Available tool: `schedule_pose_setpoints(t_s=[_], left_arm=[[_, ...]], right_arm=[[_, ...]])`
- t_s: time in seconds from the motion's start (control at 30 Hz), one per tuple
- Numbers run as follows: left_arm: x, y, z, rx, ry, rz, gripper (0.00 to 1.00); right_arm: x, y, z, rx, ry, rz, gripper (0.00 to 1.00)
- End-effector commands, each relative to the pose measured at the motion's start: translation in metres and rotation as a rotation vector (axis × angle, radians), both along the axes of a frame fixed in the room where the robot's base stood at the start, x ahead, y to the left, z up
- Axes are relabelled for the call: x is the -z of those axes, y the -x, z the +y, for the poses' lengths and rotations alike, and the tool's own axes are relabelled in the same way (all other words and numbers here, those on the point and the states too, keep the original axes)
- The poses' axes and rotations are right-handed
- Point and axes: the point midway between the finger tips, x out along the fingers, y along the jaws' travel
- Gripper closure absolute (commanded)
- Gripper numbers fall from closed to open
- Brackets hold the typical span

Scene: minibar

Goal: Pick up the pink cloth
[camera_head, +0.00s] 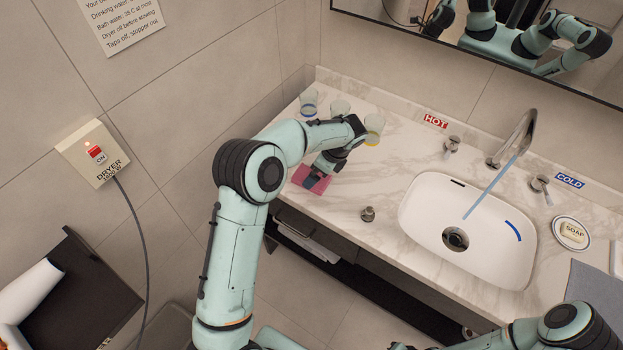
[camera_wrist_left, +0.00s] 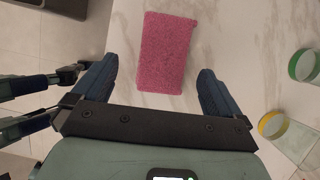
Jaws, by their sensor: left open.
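The pink cloth (camera_head: 304,175) lies flat on the left end of the marble counter (camera_head: 350,199), partly hidden by my left gripper (camera_head: 316,181) in the head view. In the left wrist view the cloth (camera_wrist_left: 166,52) is a folded pink rectangle. My left gripper (camera_wrist_left: 156,88) is open, with one blue finger on each side of the cloth's near end. The cloth lies mostly beyond the fingertips, and nothing is held. My right arm shows at the lower right of the head view, but its gripper cannot be made out.
Several glasses with coloured rings (camera_head: 373,129) stand along the wall behind my left gripper. A metal stopper (camera_head: 367,214) lies on the counter. Water runs from the faucet (camera_head: 517,137) into the white sink (camera_head: 418,203). A soap dish (camera_head: 571,233) and grey cloth (camera_head: 592,287) are at right.

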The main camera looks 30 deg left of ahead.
Motion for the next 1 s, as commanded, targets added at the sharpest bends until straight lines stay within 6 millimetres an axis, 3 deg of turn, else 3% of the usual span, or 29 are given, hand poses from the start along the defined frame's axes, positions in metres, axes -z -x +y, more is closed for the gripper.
schedule_pose_setpoints(t_s=[0.33, 0.57, 0.77, 1.0], left_arm=[[0.042, -0.005, 0.018, -0.003, 0.000, 0.002, 0.00], [0.045, -0.006, 0.019, -0.002, 0.001, -0.001, 0.00], [0.045, -0.006, 0.019, -0.002, 0.000, -0.001, 0.56], [0.044, -0.006, 0.019, -0.002, 0.000, -0.001, 0.56]], right_arm=[[-0.002, -0.003, 0.000, 0.000, 0.000, -0.003, 1.00], [-0.002, -0.002, 0.000, 0.000, 0.000, -0.003, 1.00], [-0.002, -0.002, 0.000, 0.000, 0.000, -0.003, 1.00], [-0.002, -0.002, 0.000, 0.000, 0.000, -0.003, 1.00]])
